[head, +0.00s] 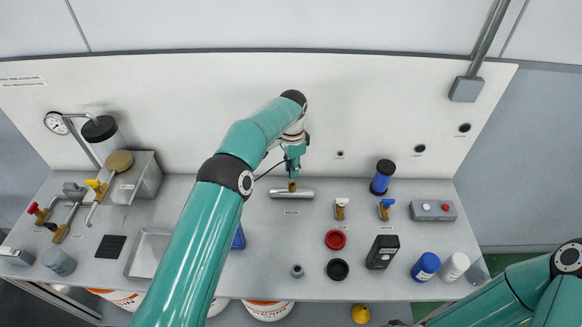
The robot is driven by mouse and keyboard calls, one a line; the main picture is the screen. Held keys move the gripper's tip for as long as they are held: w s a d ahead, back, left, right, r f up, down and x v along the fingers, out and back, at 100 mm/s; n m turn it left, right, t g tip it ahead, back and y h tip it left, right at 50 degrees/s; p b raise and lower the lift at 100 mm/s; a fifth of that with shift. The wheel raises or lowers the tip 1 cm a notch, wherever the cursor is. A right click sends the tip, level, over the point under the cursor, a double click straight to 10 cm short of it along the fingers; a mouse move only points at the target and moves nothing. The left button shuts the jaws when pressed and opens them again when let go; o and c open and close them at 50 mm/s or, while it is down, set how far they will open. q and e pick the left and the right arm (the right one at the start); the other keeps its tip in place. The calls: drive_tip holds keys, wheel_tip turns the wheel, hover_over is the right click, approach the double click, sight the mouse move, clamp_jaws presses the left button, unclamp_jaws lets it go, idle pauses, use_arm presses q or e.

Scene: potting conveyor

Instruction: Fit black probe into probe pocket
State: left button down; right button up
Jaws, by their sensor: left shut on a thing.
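My left gripper (293,168) is over the middle of the bench, pointing down. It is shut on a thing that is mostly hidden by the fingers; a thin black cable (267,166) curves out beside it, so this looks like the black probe. Directly below the fingertips is a small brass fitting (292,186) on top of a short horizontal metal pipe (305,194), which looks like the probe pocket. I cannot tell whether the probe tip is inside the fitting or just above it. My right arm shows at the lower right; its gripper is out of view.
Right of the pipe stand two small valves (341,208), a blue cylinder with black ends (381,178) and a grey switch box (433,211). In front are a red ring (335,239), a black ring (337,269) and a handheld meter (382,252). A tray (147,254) lies left.

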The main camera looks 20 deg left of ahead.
use_arm(q)
drive_tip(key=shift+f+b, duration=0.9)
drive_tip(key=shift+f, duration=0.85)
drive_tip(key=c, duration=0.9)
unclamp_jaws()
drive_tip(key=shift+c, duration=0.2)
drive_tip(key=shift+r, duration=0.15)
wheel_tip(320, 180, up, 7)
drive_tip(key=shift+r, duration=0.1)
